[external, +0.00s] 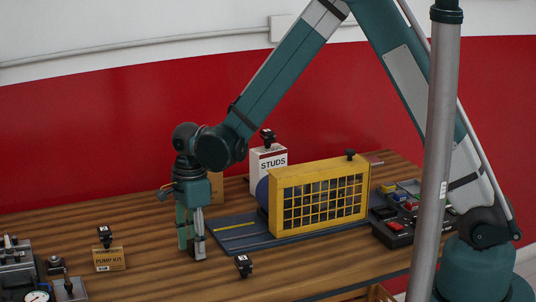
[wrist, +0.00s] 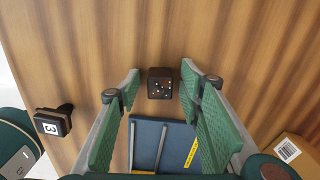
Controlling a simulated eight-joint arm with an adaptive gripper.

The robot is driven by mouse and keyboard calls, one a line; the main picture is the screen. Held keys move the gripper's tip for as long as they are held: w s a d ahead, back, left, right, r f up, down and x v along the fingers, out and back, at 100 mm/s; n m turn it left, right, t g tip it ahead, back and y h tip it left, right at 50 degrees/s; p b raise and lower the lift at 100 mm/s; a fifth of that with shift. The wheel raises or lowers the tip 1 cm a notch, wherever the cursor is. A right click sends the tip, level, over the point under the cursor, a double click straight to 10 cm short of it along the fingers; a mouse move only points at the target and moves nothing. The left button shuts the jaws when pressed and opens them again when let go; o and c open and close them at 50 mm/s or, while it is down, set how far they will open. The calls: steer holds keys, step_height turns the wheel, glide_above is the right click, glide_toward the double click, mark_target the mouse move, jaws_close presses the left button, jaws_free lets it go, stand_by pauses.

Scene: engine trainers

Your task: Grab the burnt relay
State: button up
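My gripper (external: 191,252) points straight down over the wooden table, left of the blue mat. In the wrist view its two green-padded fingers (wrist: 160,76) are spread apart. A small black relay-like cube (wrist: 160,88) with light dots on its face shows in the gap between the fingertips, with space visible on both sides. I cannot tell its height relative to the fingertips. The gripper seems to hide it in the external view. Another black relay (wrist: 53,122), labelled 3, lies to the left; it appears to be the one on the front table (external: 244,266). No burn marks are clear.
More black relays sit on the PUMP KIT box (external: 109,260), the STUDS box (external: 269,163) and the yellow caged unit (external: 320,195). The blue mat (external: 236,228) lies right of my gripper. A cardboard box (wrist: 297,150) stands close behind. Gauge equipment (external: 18,268) is at front left.

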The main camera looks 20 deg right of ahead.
steer(key=shift+f, duration=0.1)
stand_by(0.5)
steer(key=c, duration=1)
steer(key=shift+o, duration=0.2)
steer(key=shift+r+p, duration=0.35)
steer(key=shift+r, duration=4.65)
